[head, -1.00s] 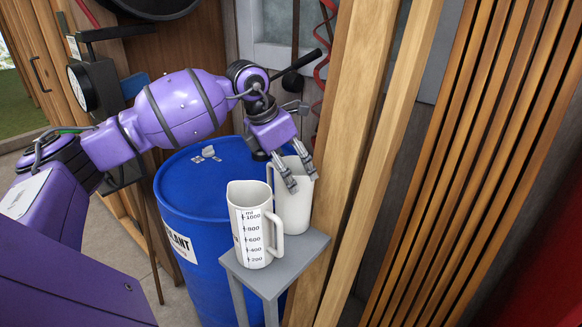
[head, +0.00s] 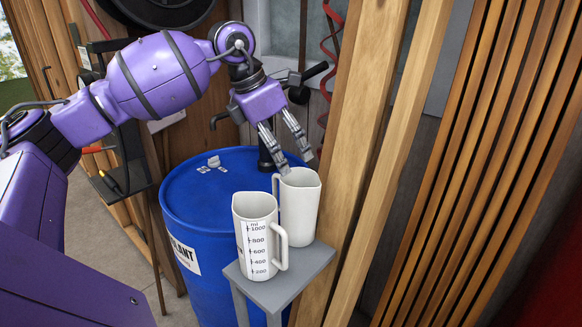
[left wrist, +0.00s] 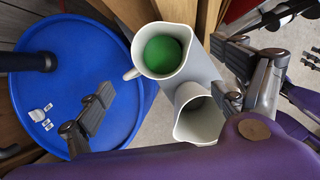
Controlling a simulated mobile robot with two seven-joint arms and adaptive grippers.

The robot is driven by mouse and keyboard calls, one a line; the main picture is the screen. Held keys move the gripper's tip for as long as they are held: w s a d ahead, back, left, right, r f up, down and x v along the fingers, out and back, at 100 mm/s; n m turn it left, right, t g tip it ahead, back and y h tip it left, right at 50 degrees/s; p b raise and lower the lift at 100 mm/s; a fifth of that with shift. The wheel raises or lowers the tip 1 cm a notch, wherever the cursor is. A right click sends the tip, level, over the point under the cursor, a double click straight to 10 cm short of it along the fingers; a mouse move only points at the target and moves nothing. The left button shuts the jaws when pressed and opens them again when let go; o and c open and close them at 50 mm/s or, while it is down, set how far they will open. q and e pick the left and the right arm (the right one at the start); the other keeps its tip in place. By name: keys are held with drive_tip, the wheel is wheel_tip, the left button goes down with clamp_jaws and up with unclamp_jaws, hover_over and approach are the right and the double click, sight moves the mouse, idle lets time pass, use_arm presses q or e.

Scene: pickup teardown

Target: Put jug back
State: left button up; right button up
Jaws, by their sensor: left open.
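Two white jugs stand upright side by side on a small grey stand (head: 266,297). The front jug (head: 256,240) has a printed scale and its handle on the right. The back jug (head: 299,210) has its handle on the left. In the left wrist view, the back jug (left wrist: 180,12) holds something green and the front jug (left wrist: 203,120) looks empty. My left gripper (head: 294,165) is open and empty, pointing down at the back jug's rim, with its fingertips above or behind it. Its fingers also show in the left wrist view (left wrist: 162,70). My right gripper is not recognisable.
A large blue barrel (head: 190,190) stands behind and left of the stand, with small items on its lid. Wooden posts (head: 350,150) rise close to the stand's right. A slatted wooden panel (head: 470,150) is farther right.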

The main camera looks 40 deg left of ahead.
use_arm(q)
drive_tip(key=shift+v, duration=1.25)
use_arm(e)
drive_tip(key=shift+w+a+r, duration=0.1)
drive_tip(key=shift+w, duration=0.5)
drive_tip(key=shift+s, duration=0.2)
